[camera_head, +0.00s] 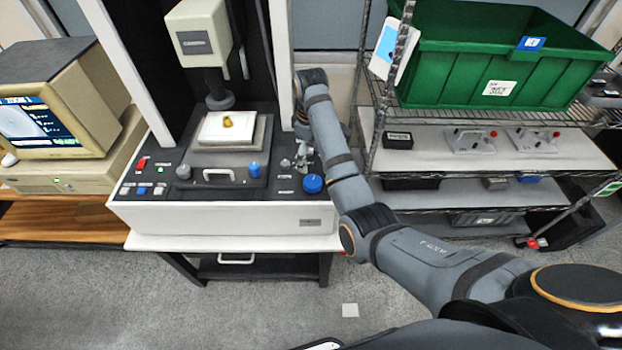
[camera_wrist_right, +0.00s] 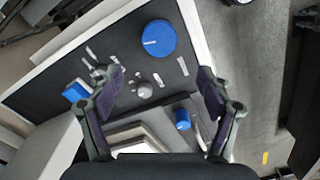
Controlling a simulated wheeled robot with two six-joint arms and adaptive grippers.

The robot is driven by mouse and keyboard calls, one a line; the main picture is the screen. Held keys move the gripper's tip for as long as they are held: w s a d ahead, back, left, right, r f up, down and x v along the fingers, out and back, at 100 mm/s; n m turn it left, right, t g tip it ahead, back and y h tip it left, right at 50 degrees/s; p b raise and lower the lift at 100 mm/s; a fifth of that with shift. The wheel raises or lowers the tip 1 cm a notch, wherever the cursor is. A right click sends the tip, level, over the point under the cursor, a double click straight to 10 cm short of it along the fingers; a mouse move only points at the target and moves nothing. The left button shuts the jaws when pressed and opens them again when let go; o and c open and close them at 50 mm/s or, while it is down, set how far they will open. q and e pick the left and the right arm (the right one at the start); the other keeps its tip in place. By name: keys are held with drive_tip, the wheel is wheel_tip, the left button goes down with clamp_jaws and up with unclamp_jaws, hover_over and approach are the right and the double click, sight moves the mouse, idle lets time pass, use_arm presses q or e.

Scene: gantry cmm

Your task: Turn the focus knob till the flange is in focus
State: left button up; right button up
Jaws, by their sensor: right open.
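The brass-coloured flange (camera_head: 227,121) sits on the white stage plate (camera_head: 208,133) under the machine's lens. The large blue knob (camera_head: 313,184) is at the console's front right corner. In the right wrist view this knob (camera_wrist_right: 159,37) has a white line on its top. Which knob is the focus knob I cannot tell, as the labels are unreadable. My right gripper (camera_head: 303,158) is over the console's right part, behind the large blue knob. Its open fingers (camera_wrist_right: 160,74) hold nothing; a small grey knob (camera_wrist_right: 145,90) shows between them. My left gripper is out of view.
The monitor (camera_head: 38,120) at left shows a grey, soft-looking picture. Another blue knob (camera_head: 254,169), a grey knob (camera_head: 183,172) and a white handle (camera_head: 219,174) are on the console (camera_head: 220,218). A wire shelf with a green crate (camera_head: 490,55) stands at right.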

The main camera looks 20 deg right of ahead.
sight(311, 180)
wheel_tip(311, 180, down, 11)
drive_tip(key=shift+d+r+p, duration=0.1)
drive_tip(key=shift+r+p, duration=0.1)
drive_tip(key=shift+p, duration=0.45)
